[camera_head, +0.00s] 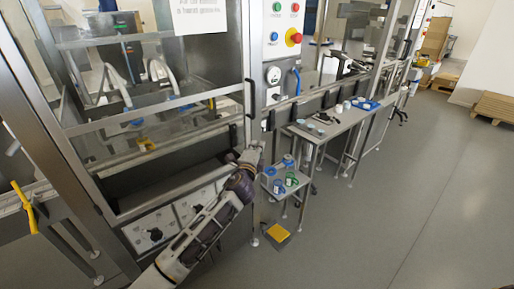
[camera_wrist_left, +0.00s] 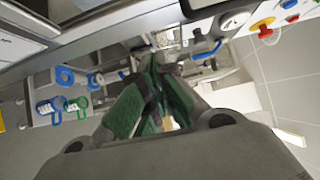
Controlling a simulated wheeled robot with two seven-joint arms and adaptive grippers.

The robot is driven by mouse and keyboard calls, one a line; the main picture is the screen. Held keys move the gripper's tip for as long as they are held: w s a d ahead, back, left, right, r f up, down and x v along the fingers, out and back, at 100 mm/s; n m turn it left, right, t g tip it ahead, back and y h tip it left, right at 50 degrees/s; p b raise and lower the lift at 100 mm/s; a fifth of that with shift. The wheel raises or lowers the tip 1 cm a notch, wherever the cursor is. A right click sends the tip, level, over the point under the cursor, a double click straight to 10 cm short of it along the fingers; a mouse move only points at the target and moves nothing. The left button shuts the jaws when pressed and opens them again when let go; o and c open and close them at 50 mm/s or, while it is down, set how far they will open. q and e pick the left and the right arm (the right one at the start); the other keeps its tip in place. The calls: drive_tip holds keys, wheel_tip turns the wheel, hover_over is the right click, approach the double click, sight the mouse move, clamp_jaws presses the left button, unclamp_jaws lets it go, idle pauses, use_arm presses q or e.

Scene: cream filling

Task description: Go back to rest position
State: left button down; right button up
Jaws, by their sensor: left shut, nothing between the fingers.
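My left arm comes up from the bottom of the head view. Its gripper (camera_head: 251,156) is in front of the glazed machine (camera_head: 160,100), near the lower right of its door frame. In the left wrist view the gripper's green-padded fingers (camera_wrist_left: 158,100) are together and hold nothing. I cannot tell from the head view whether the gripper touches the machine. My right gripper is in neither view.
A small stand with blue and green-handled containers (camera_head: 279,186) is just right of my left gripper. A yellow pedal (camera_head: 278,233) is on the floor below. A long metal table (camera_head: 335,125) stands farther right. The grey floor (camera_head: 420,200) at right is clear.

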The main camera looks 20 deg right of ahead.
use_arm(q)
drive_tip(key=shift+s+a, duration=0.1)
drive_tip(key=shift+s, duration=0.15)
